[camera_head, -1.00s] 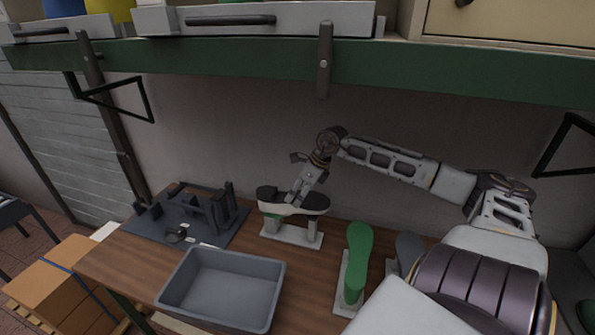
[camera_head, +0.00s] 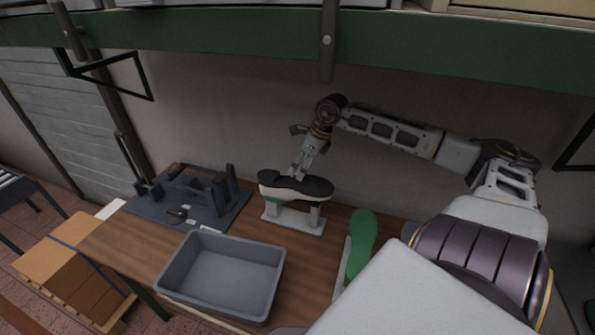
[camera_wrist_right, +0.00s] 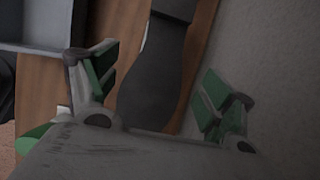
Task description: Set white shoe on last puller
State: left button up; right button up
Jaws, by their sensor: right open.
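The white shoe (camera_head: 278,192) lies upside down, its dark sole facing up, on a pale stand (camera_head: 292,219) with two posts. A bit of green shows under its left end in the head view. My right gripper (camera_head: 297,175) is just above the sole, open and empty. In the right wrist view the dark sole (camera_wrist_right: 150,88) shows between the spread green fingers (camera_wrist_right: 160,88), apart from both. A dark fixture with upright posts (camera_head: 218,190), perhaps the last puller, stands on a dark base at the table's left. My left gripper is out of view.
A grey bin (camera_head: 221,278) stands at the table's front, left of a green last (camera_head: 361,245). The wall is close behind the shoe. A green shelf beam (camera_head: 200,47) runs overhead. Bare wood (camera_head: 125,254) shows left of the bin.

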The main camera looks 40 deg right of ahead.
aim_at(291, 182)
jog(key=shift+f, duration=0.15)
jog(key=shift+b+x, duration=0.75)
jog(key=shift+x, duration=0.75)
jog(key=shift+b+x, duration=1.7)
jog(key=shift+b, duration=1.6)
jog(key=shift+w+a+f+b, duration=0.1)
jog(key=shift+w+f+b, duration=0.15)
jog(key=shift+f+b, duration=0.8)
jog(key=shift+r+b, duration=0.25)
jog(key=shift+b, duration=0.25)
jog(key=shift+x, duration=0.85)
jog(key=shift+w+a+f, duration=0.15)
jog(key=shift+w+f, duration=0.1)
jog(key=shift+f, duration=0.25)
jog(key=shift+w+f, duration=0.15)
jog(key=shift+f, duration=0.2)
